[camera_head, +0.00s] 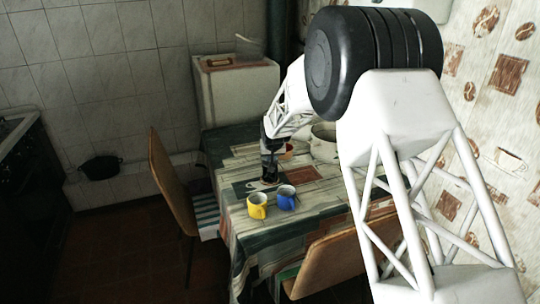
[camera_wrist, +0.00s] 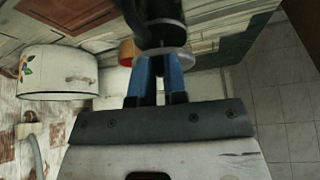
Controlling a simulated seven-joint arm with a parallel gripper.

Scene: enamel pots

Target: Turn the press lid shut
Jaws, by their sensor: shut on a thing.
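The press (camera_head: 270,173) is a small dark upright vessel on the cloth-covered table, below my gripper (camera_head: 269,150) in the head view. In the wrist view, the press (camera_wrist: 160,22) is a dark cylinder with a pale grey rim at the top middle. My gripper (camera_wrist: 157,64) shows there with two blue fingers close together at this rim, shut on the press's top part. The lid cannot be told apart from the body, so its turn is unclear. The fingertips are partly hidden behind the rim.
A yellow mug (camera_head: 257,207) and a blue mug (camera_head: 287,198) stand nearer on the table (camera_head: 238,222). A large pale enamel pot (camera_head: 322,150) and an orange-red vessel (camera_head: 287,151) are close behind the press. Wooden chairs (camera_head: 172,180) flank the table.

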